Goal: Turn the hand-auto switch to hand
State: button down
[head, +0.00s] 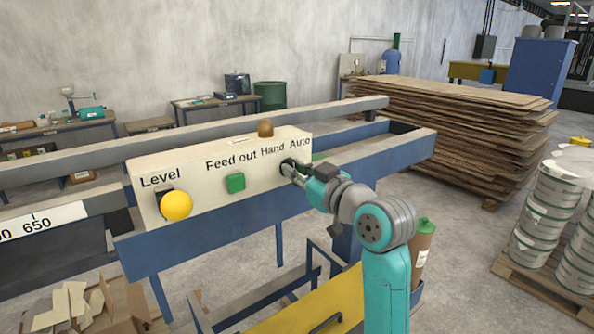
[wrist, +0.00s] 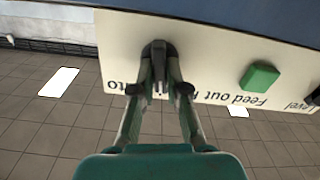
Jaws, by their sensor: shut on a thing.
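The hand-auto switch (wrist: 158,50) is a dark knob on the cream control panel (head: 210,198), below the printed words "Hand" and "Auto". In the head view my gripper (head: 290,170) reaches the switch from the right and covers most of it. In the wrist view my gripper (wrist: 159,82) has its two fingers closed around the knob, one on each side. The wrist picture is upside down, and the fingers hide part of the lettering. Which word the knob points to cannot be told.
On the same panel are a green "Feed out" button (head: 235,183) and a yellow "Level" knob (head: 177,206). An amber lamp (head: 265,128) stands on top. Stacked boards (head: 450,130) stand at the back right.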

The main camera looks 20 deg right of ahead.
jog(key=n, duration=0.4)
jog(key=shift+a+n, duration=0.15)
jog(key=shift+n, duration=0.15)
dwell(0.5)
jog(key=c, duration=1.2)
grip_release()
jog(key=shift+s, duration=0.1)
jog(key=v, duration=1.2)
jog(key=shift+f, duration=0.1)
